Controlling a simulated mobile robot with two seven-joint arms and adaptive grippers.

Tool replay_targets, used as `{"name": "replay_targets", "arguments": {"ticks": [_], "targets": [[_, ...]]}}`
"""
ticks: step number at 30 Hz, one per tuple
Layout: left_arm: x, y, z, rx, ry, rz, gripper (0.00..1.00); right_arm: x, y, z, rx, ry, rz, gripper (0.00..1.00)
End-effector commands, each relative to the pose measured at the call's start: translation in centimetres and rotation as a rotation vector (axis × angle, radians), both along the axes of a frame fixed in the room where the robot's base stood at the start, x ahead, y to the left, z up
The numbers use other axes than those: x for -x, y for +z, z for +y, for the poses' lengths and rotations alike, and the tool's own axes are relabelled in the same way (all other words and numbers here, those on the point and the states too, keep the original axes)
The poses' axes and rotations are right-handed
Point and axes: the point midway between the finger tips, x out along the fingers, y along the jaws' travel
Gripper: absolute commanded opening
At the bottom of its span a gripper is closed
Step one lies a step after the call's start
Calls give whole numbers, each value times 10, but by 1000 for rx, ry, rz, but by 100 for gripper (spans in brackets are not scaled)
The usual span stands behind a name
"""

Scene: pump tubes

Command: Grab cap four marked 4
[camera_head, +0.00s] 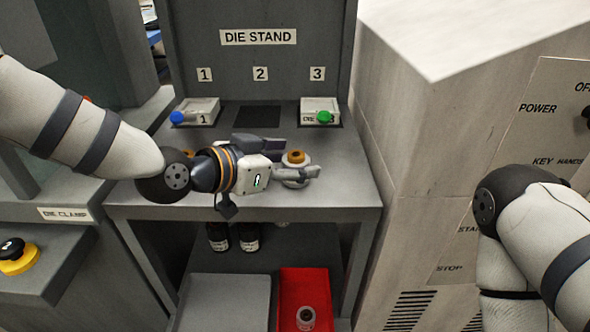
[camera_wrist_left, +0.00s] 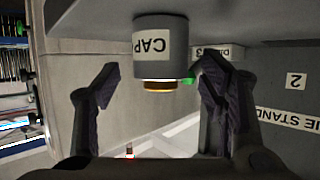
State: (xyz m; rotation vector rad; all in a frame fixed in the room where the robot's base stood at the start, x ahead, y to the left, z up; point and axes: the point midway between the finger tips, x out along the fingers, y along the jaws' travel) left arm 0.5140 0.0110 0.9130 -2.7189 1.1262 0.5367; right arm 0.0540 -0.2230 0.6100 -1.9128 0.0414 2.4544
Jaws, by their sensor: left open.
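A grey cylindrical cap (camera_wrist_left: 160,40) with a white label reading CAP shows upside down in the left wrist view; its number is out of sight. In the head view the cap (camera_head: 295,157) stands on the die stand's tabletop, with an orange-brown ring on top. My left gripper (camera_head: 298,164) is open in the head view, its fingers reaching around the cap. In the left wrist view the left gripper (camera_wrist_left: 158,78) has one finger on each side of the cap, with a clear gap at the left finger. My right gripper is not visible.
Die blocks with a blue knob (camera_head: 178,117) and a green knob (camera_head: 324,117) stand at slots 1 and 3; slot 2 (camera_head: 258,117) is dark. Dark bottles (camera_head: 248,237), a grey tray (camera_head: 225,300) and a red tray (camera_head: 290,283) are below. A machine cabinet (camera_head: 400,150) stands right.

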Motion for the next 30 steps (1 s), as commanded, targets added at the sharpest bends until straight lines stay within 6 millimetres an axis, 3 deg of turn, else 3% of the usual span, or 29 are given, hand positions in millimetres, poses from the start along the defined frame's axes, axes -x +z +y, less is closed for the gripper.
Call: {"name": "replay_targets", "arguments": {"ticks": [3, 10, 18, 26, 30], "targets": [[-9, -10, -10, 0, -1, 5, 64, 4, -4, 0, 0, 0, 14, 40], [-11, -8, -11, 0, 1, 3, 64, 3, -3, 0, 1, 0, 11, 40], [-11, -8, -11, 0, 1, 3, 3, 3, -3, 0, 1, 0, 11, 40], [-11, -6, -11, 1, 0, 1, 3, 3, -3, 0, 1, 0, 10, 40], [-11, 10, -11, 0, 1, -5, 3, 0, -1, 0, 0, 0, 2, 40]]}}
